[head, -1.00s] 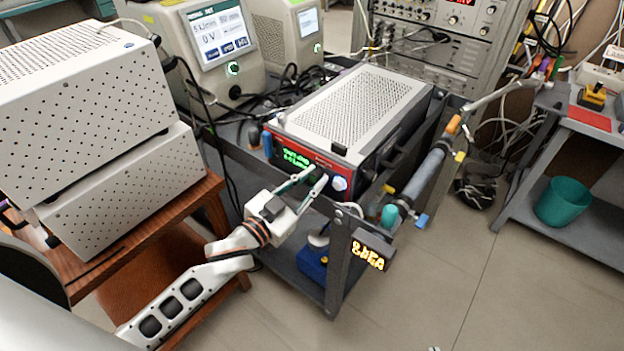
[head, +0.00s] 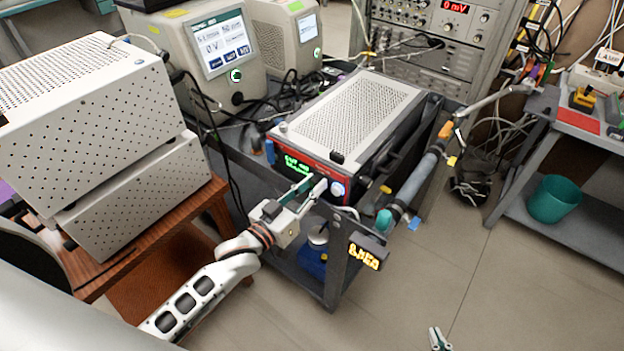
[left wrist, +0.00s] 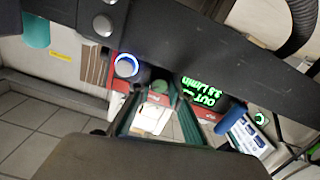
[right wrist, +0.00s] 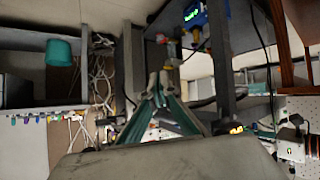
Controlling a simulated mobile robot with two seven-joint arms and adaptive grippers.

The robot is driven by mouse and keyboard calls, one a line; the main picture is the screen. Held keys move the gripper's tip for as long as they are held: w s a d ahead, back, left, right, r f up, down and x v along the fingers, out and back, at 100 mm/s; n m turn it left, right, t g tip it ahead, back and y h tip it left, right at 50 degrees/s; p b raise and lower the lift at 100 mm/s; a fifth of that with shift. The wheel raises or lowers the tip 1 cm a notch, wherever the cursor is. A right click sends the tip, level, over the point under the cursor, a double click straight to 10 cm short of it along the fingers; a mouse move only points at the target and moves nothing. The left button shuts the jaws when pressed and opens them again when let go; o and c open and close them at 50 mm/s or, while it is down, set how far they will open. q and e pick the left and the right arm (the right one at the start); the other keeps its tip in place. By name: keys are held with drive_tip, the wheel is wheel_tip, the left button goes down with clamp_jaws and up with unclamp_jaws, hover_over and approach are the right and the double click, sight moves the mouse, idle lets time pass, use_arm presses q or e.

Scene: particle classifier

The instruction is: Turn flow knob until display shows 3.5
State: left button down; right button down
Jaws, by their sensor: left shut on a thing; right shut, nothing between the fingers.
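The red-fronted classifier (head: 349,126) stands on the grey cart, its green display (head: 297,164) lit. In the left wrist view the display (left wrist: 207,92) is tilted and seems to read about 3.8 L/min, but the digits are blurred. My left gripper (head: 319,186) is at the front panel, between the display and a blue-lit round button (left wrist: 126,66). Its fingers are shut on a small dark green round part, apparently the flow knob (left wrist: 160,87), mostly hidden by the fingers. My right gripper (head: 435,331) is shut and empty, low at the bottom edge; its fingertips (right wrist: 157,82) meet.
The cart's dark post (head: 338,262) and upper rail are close to my left gripper. A grey cylinder (head: 415,180) runs along the cart's right side. White perforated boxes (head: 100,120) stand on a wooden table at left. The floor at lower right is clear.

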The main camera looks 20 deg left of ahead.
use_arm(q)
drive_tip(key=shift+n+p, duration=0.4)
drive_tip(key=shift+n, duration=0.2)
drive_tip(key=c, duration=1.8)
unclamp_jaws()
drive_tip(key=shift+c, duration=0.2)
drive_tip(key=shift+s, duration=0.1)
drive_tip(key=v, duration=1.2)
